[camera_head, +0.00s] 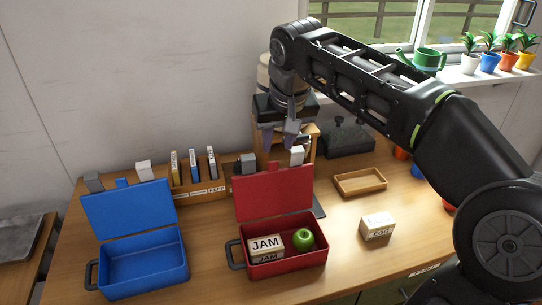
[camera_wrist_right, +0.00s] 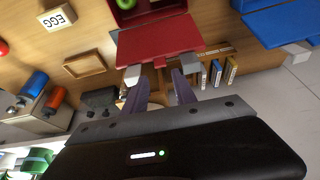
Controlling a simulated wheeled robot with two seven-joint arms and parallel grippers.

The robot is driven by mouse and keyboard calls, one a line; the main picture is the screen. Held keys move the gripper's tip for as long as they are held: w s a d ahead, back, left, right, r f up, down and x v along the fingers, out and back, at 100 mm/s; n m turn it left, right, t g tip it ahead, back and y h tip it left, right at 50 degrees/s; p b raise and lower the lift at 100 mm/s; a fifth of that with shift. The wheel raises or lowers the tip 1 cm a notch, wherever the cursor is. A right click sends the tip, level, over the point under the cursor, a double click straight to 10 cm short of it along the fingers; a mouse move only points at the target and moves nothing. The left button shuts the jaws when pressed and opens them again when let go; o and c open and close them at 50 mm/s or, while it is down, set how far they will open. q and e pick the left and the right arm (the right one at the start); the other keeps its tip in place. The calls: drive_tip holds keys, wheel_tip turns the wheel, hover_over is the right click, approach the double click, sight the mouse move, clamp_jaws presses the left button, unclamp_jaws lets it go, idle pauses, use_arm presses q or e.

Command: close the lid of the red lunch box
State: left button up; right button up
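The red lunch box (camera_head: 287,267) stands on the table with its handle at the left. Its red lid (camera_head: 274,192) is open, raised at the back. A JAM block (camera_head: 265,246) and a green apple (camera_head: 303,239) are inside. My right gripper (camera_head: 280,142) is above and behind the lid's top edge, pointing down and empty. In the right wrist view, its two fingers (camera_wrist_right: 161,92) are spread apart, with the lid (camera_wrist_right: 158,43) beyond them and not visibly touched. My left gripper is in neither view.
A blue lunch box (camera_head: 145,268) with its lid open stands at the left. An EGG block (camera_head: 377,227) and a wooden tray (camera_head: 360,182) are at the right. Upright books (camera_head: 193,166) and a dark object (camera_head: 348,138) stand behind. Bare table lies right of the red box.

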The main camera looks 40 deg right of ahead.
sight(273, 162)
drive_tip(key=shift+p+x, duration=0.55)
drive_tip(key=shift+x, duration=3.45)
drive_tip(key=shift+c, duration=0.5)
clamp_jaws()
